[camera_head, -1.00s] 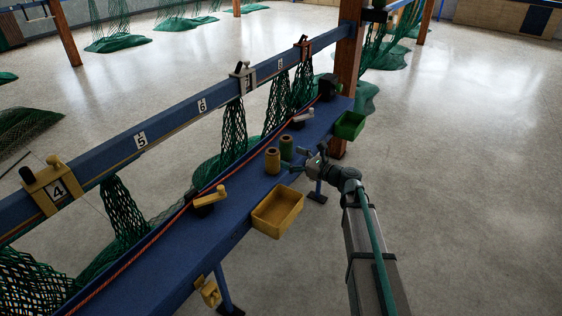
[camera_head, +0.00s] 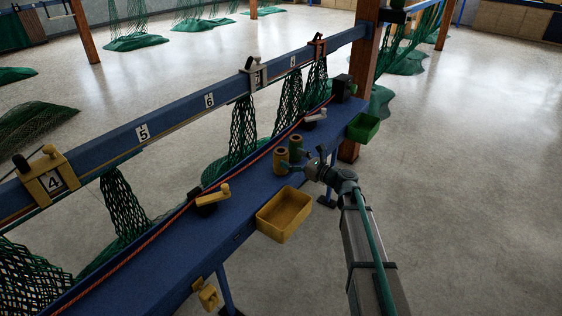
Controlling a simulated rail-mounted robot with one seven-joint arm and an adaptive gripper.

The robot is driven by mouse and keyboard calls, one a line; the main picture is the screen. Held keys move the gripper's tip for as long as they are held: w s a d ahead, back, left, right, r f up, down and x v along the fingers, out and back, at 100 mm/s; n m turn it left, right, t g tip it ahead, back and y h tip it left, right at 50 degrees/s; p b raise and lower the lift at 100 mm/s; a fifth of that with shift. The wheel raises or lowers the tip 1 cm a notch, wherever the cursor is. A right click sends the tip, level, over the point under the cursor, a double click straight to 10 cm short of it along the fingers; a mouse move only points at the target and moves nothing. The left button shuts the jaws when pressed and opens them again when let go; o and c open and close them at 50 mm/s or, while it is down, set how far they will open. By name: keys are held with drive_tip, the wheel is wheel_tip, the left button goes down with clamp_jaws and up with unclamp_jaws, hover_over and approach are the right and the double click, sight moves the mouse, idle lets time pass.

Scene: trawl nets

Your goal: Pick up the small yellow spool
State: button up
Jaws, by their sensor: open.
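My gripper (camera_head: 303,160) is open and empty. It reaches in from the right at the bench's front edge, with its fingers pointing left toward the two spools. One finger overlaps the area close beside the yellow spool in the picture; I cannot tell whether it touches.
A yellow bin (camera_head: 284,214) hangs at the bench's front edge, and a green bin (camera_head: 363,127) farther back. A yellow-handled fitting (camera_head: 212,196) sits on the bench left of the spools. A numbered blue rail (camera_head: 180,115) with green nets runs behind. The floor at right is clear.

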drive_tip(key=p+x, duration=0.1)
drive_tip(key=x, duration=0.3)
drive_tip(key=shift+s+a+r+p, duration=0.15)
drive_tip(key=shift+a+r+p, duration=0.15)
drive_tip(key=shift+p, duration=0.1)
drive_tip(key=shift+a+f, duration=0.15)
drive_tip(key=shift+a, duration=0.15)
drive_tip(key=c, duration=1.3)
